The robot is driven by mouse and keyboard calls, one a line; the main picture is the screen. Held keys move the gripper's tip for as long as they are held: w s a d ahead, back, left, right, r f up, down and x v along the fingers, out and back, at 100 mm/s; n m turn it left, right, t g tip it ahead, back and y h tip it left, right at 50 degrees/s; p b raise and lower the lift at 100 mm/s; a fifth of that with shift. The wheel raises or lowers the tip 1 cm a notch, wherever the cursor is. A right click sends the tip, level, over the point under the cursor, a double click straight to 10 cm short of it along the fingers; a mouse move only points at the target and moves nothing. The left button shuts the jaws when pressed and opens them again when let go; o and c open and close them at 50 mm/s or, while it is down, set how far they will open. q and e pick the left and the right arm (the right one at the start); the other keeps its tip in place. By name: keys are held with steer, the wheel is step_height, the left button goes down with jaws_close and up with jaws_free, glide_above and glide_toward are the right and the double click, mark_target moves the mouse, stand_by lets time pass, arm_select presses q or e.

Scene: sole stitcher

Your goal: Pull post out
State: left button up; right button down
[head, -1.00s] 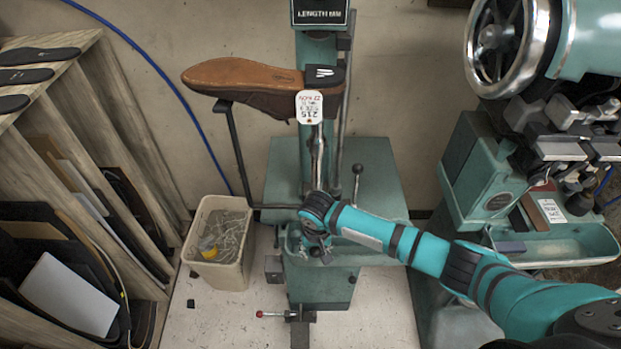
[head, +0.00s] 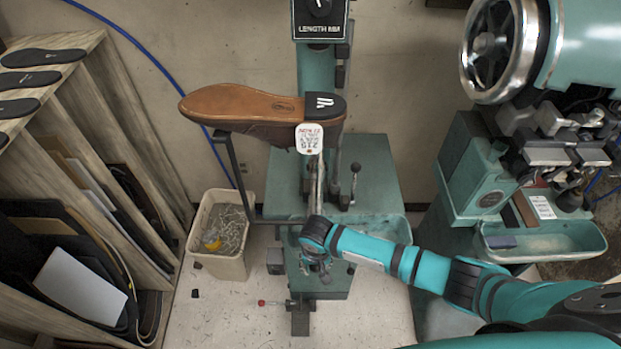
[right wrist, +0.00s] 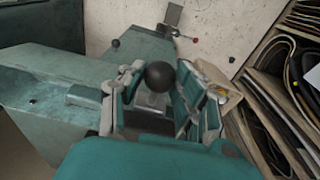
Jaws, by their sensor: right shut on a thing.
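A brown-soled shoe (head: 240,103) with a black heel and a white tag (head: 309,138) sits upside down on an upright metal post (head: 314,182) at the teal machine. A dark bracket (head: 236,168) rises under its toe end. My right gripper (head: 318,266) is at the foot of the post, in front of the machine. In the right wrist view, my right gripper (right wrist: 158,90) is shut around a black ball knob (right wrist: 161,76). My left gripper is not in view.
A bin (head: 219,262) of scraps stands left of the machine. A black-knobbed lever (head: 355,170) rises behind the gripper. A stitching machine with a handwheel (head: 490,50) and a green tray (head: 545,242) is at the right. Wooden racks (head: 100,130) fill the left.

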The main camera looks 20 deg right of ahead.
steer(key=s+a+p, duration=0.1)
steer(key=s+p, duration=0.3)
steer(key=s, duration=0.2)
steer(key=shift+s+a, duration=0.15)
steer(key=shift+a, duration=0.25)
stand_by(0.5)
steer(key=c, duration=0.7)
jaws_free()
steer(key=shift+r, duration=0.1)
steer(key=shift+s+a+r+p, duration=0.1)
steer(key=shift+s+r+p, duration=0.2)
steer(key=shift+r, duration=0.85)
steer(key=shift+s+a+r+p, duration=0.1)
steer(key=shift+s+r+p, duration=0.15)
steer(key=shift+r, duration=0.85)
steer(key=shift+s+a+r+p, duration=0.1)
steer(key=shift+s+r+p, duration=0.15)
steer(key=shift+r, duration=0.9)
steer(key=shift+s, duration=0.1)
